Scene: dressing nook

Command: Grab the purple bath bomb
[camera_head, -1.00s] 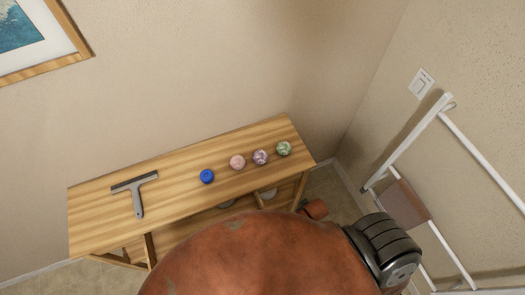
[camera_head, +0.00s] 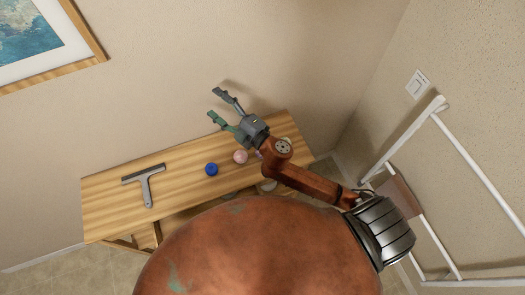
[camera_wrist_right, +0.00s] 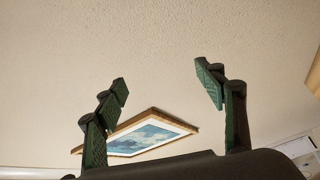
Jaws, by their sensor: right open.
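The purple bath bomb (camera_head: 259,154) is almost wholly hidden behind my right arm in the head view; only a sliver shows at the arm's edge, right of the pink bath bomb (camera_head: 240,156). My right gripper (camera_head: 214,104) is open and empty, its fingers pointing up and left toward the wall, above the back of the wooden table. In the right wrist view its two green-padded fingers (camera_wrist_right: 160,75) are spread, with only wall and a picture beyond them. No bath bomb shows in that view. My left gripper is not in view.
A blue round item (camera_head: 211,169) and a grey squeegee (camera_head: 146,182) lie on the wooden table (camera_head: 105,205), left of the pink bath bomb. The green bath bomb is mostly covered by my arm. A white metal rack (camera_head: 465,160) stands at the right wall.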

